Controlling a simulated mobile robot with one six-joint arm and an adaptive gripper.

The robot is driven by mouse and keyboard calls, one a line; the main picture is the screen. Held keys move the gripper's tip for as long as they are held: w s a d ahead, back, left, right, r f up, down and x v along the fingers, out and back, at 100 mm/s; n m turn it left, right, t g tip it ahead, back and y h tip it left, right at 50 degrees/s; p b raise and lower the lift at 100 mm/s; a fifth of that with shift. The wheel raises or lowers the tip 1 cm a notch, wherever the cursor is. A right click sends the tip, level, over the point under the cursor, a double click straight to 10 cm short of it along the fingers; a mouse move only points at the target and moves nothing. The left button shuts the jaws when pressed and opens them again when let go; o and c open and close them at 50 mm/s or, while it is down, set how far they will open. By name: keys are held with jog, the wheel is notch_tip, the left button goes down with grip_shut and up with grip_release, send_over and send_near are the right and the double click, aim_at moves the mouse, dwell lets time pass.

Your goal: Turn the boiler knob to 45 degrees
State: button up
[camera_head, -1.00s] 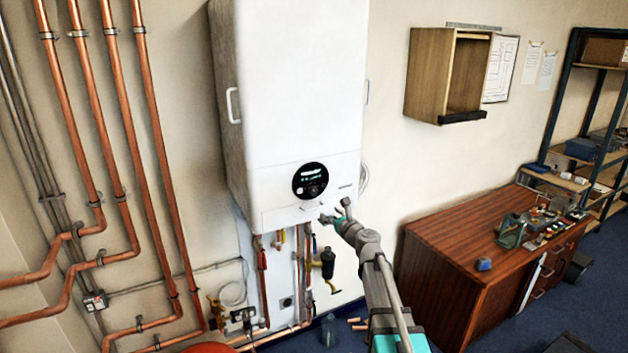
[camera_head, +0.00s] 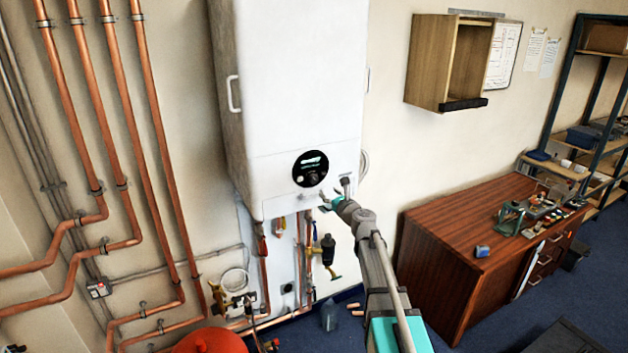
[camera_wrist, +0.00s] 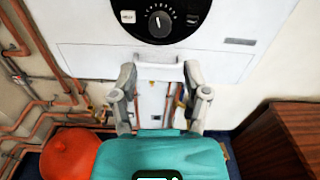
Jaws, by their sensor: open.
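The boiler (camera_head: 295,100) is a tall white cabinet on the wall. Its round black control panel (camera_head: 310,168) sits low on the front. The boiler knob (camera_wrist: 159,24) is a dark dial with a pale pointer line, seen at the top of the wrist view with tick marks around it. The pointer stands close to upright. My gripper (camera_head: 334,193) is open and empty, just below and right of the panel in the head view. In the wrist view my gripper's fingers (camera_wrist: 158,92) are spread apart below the knob, not touching it.
A small white handle (camera_wrist: 156,60) is on the boiler's lower front, between the knob and my fingers. Copper pipes (camera_head: 137,150) run down the wall at left. A red rounded vessel (camera_wrist: 68,152) stands below. A wooden desk (camera_head: 440,255) is at right.

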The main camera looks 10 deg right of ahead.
aim_at(315, 180)
jog(key=x, duration=1.1)
jog(key=shift+w, duration=0.3)
jog(key=shift+a, duration=0.1)
grip_shut()
